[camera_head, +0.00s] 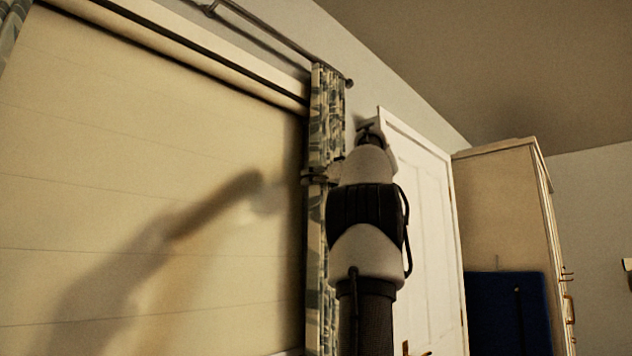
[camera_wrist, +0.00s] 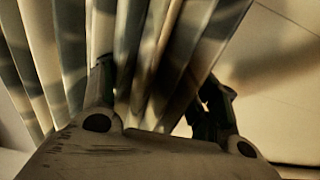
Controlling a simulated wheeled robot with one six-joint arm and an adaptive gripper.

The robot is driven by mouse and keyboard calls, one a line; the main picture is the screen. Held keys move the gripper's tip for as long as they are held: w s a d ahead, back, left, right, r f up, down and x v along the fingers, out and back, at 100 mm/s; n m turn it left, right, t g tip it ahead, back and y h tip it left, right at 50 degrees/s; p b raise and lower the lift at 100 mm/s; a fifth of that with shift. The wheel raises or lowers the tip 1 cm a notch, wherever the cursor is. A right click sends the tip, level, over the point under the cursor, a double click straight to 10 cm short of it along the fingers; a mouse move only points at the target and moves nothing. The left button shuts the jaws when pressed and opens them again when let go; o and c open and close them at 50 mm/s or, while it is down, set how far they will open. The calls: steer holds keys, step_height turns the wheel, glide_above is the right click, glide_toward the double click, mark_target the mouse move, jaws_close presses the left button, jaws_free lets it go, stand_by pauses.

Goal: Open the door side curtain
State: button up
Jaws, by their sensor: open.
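The door side curtain (camera_head: 327,110) is a patterned cloth in green, grey and cream. It hangs gathered in a narrow bundle at the window's right edge, beside the door. My gripper (camera_head: 318,176) is at the curtain, partway down it. In the wrist view, my gripper (camera_wrist: 160,88) is open, one finger on each side of several curtain folds (camera_wrist: 145,60). I cannot tell whether the fingers touch the cloth. My arm hides part of the curtain's right side in the head view.
A curtain rod (camera_head: 265,35) runs above the window, which a pale blind (camera_head: 130,150) covers. Another curtain (camera_head: 8,30) shows at the upper left. A white door (camera_head: 425,220) stands right of my arm, then a wardrobe (camera_head: 500,210) with a dark blue panel (camera_head: 507,310) before it.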

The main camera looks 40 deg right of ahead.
steer(key=s, duration=1.2)
steer(key=shift+d, duration=0.2)
